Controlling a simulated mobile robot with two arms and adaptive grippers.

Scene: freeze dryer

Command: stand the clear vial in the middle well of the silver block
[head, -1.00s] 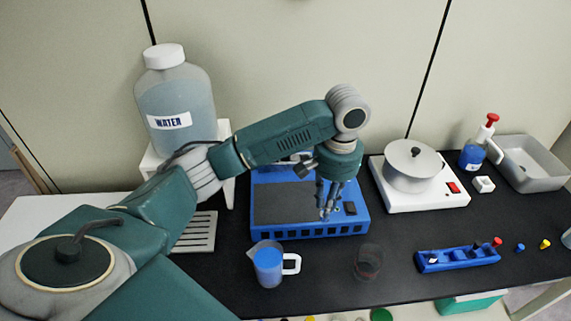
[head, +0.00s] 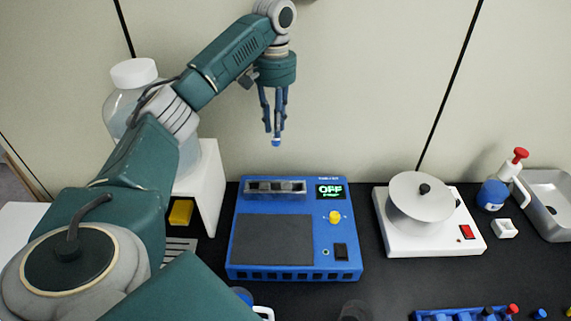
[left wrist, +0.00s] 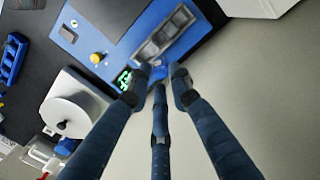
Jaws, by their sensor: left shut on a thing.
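My left gripper (head: 275,138) is high against the wall, above and behind the blue heater unit. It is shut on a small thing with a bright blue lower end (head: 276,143). The fingers hide most of it, so I cannot tell whether it is the clear vial. In the left wrist view the fingertips (left wrist: 158,80) meet around a bit of blue. The silver block (head: 275,187) sits in the back of the heater, with several dark openings in a row. It also shows in the left wrist view (left wrist: 163,36), beyond the fingertips. My right gripper is not in view.
The blue heater (head: 295,262) has a display reading OFF and a yellow knob (head: 334,217). A white hotplate with a lidded pot (head: 420,203) stands right. The water bottle (head: 134,75) is behind my arm. A blue rack (head: 465,314) is front right.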

